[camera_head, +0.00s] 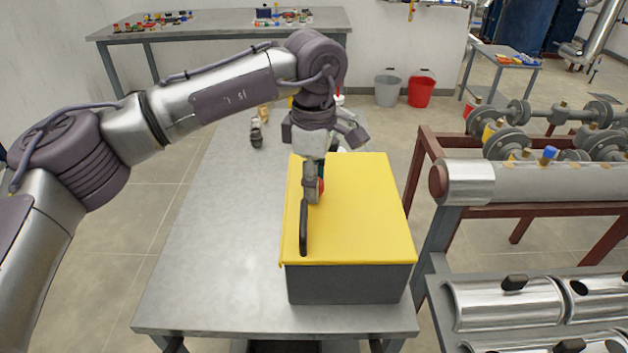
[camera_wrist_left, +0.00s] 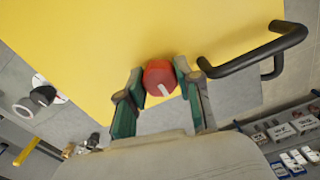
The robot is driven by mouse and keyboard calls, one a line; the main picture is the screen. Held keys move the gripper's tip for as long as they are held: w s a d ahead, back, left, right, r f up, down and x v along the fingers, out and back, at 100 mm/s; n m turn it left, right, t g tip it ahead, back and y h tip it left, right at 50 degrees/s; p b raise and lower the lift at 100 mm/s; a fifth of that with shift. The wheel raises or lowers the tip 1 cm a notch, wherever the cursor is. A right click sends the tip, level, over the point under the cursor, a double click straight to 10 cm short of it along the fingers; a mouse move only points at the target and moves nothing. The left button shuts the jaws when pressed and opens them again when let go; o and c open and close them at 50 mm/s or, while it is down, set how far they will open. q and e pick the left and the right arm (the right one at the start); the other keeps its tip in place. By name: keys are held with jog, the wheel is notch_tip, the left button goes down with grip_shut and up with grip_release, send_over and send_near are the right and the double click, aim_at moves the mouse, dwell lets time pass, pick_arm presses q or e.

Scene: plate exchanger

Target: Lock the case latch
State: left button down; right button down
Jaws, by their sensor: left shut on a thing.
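The case has a yellow lid (camera_head: 365,205) and a dark grey body (camera_head: 345,284). It stands shut on the metal table, with a black handle (camera_head: 303,228) along the left edge of its lid. A red latch knob (camera_wrist_left: 160,77) with a pale mark sits by the lid's edge in the left wrist view; only a sliver of it shows in the head view (camera_head: 321,186). My left gripper (camera_head: 314,188) reaches down to it, its green-padded fingers (camera_wrist_left: 160,85) shut on the knob from both sides. The right gripper is out of view.
The metal table (camera_head: 215,240) is bare left of the case. Small items (camera_head: 257,132) lie at its back left. A rack with a silver pipe (camera_head: 520,182) and metal half-shells (camera_head: 500,303) stands on the right. Grey (camera_head: 387,90) and red (camera_head: 421,91) buckets stand behind.

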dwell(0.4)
pick_arm(q)
jog(key=c, duration=0.8)
grip_release()
jog(key=shift+o, duration=0.2)
